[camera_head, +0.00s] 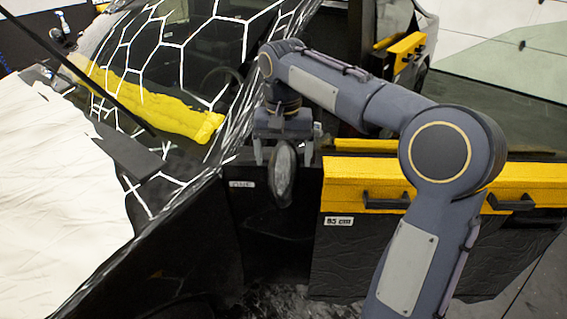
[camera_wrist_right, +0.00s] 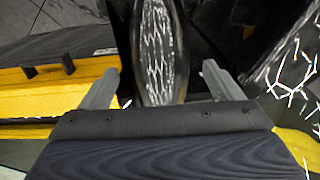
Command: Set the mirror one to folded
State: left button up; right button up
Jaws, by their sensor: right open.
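The side mirror (camera_head: 284,174) is a dark oval housing with a glossy face, standing out from the car's side by the front of the yellow-trimmed door. My right gripper (camera_head: 284,160) is open and reaches down over it, one finger on each side in the head view. In the right wrist view the mirror (camera_wrist_right: 158,50) stands upright between the two spread fingertips of the gripper (camera_wrist_right: 160,78), with gaps visible on both sides. I cannot tell whether either finger touches it. My left gripper is not in view.
The car door (camera_head: 440,185) with yellow trim and black handles lies right of the mirror. The windshield (camera_head: 190,60) with white hexagon lines and a yellow roll (camera_head: 165,110) is at the left. A cream cloth (camera_head: 50,190) covers the hood. Dark floor space lies below the mirror.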

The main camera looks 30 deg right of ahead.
jog(key=shift+f, duration=1.35)
jog(key=c, duration=1.4)
